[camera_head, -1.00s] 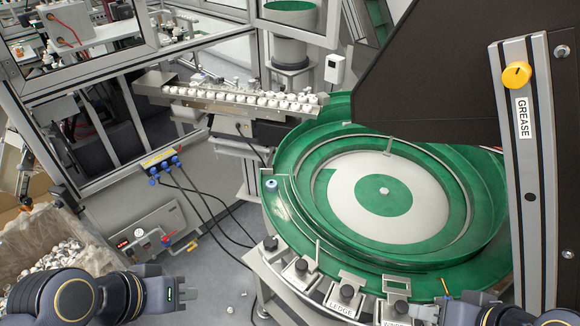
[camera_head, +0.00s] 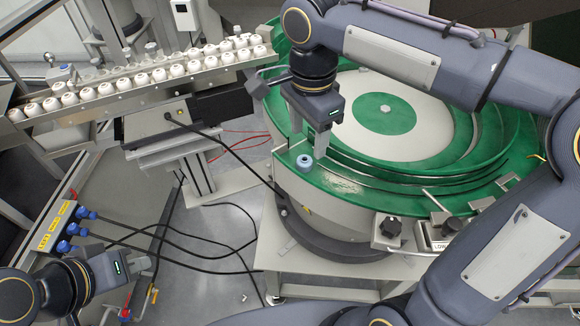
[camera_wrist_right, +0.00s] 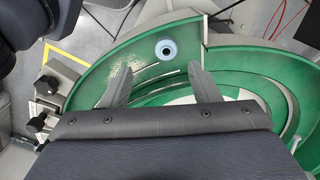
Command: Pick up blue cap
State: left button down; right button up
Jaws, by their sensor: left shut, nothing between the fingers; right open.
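The blue cap (camera_head: 305,161), a small pale-blue ring with a dark centre, rests on the green ledge at the near left of the feeder bowl (camera_head: 345,182). In the right wrist view the cap (camera_wrist_right: 166,49) lies just beyond the fingertips, roughly centred between them and not touching either. My right gripper (camera_head: 306,108) is open and empty, above the bowl's near-left side and behind the cap in the head view. The right wrist view shows its two spread fingers (camera_wrist_right: 162,70). My left gripper (camera_head: 143,263) is shut and empty at the lower left, away from the cap.
A rail (camera_head: 100,102) with rows of white caps runs behind on the left. A blue-plugged connector box (camera_head: 58,222) and dark cables lie at the left. My right arm covers much of the bowl's right side.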

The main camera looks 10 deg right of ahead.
aim_at(305, 159)
jog(key=f, duration=0.4)
jog(key=w+f, duration=0.1)
jog(key=f, duration=0.1)
jog(key=shift+a+f+p, duration=0.1)
jog(key=shift+f+p, duration=0.15)
jog(key=shift+p, duration=0.1)
jog(key=shift+f, duration=0.5)
jog(key=c, duration=0.8)
